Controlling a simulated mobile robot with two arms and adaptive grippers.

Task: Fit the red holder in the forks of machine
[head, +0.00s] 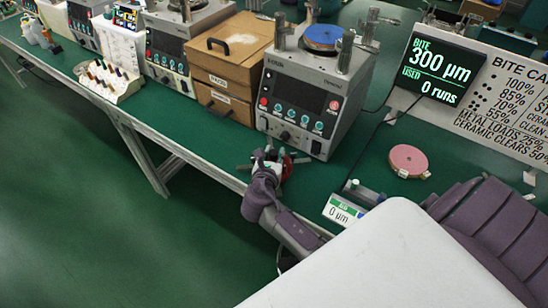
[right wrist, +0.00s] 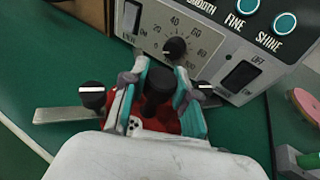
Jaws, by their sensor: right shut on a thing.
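The red holder (right wrist: 139,126) is mostly hidden under my right gripper (right wrist: 162,84). The teal fingers are shut around its black middle knob (right wrist: 158,88). Black side knobs and flat metal bars show at its sides. In the head view my right gripper (head: 271,160) is at the bench's front edge, in front of the nearest grey machine (head: 305,88), with a little red of the holder showing. The machine carries a blue disc (head: 322,37) on top, with upright metal posts around it. I cannot make out the fork details. My left gripper is not in view.
A wooden box (head: 232,48) stands left of the machine, with another machine (head: 180,45) beyond. A pink disc (head: 408,160) and a gauge reading 0 µm (head: 343,209) lie to the right. A display (head: 440,70) reads 300 µm, 0 runs. Green bench top is free between machine and pink disc.

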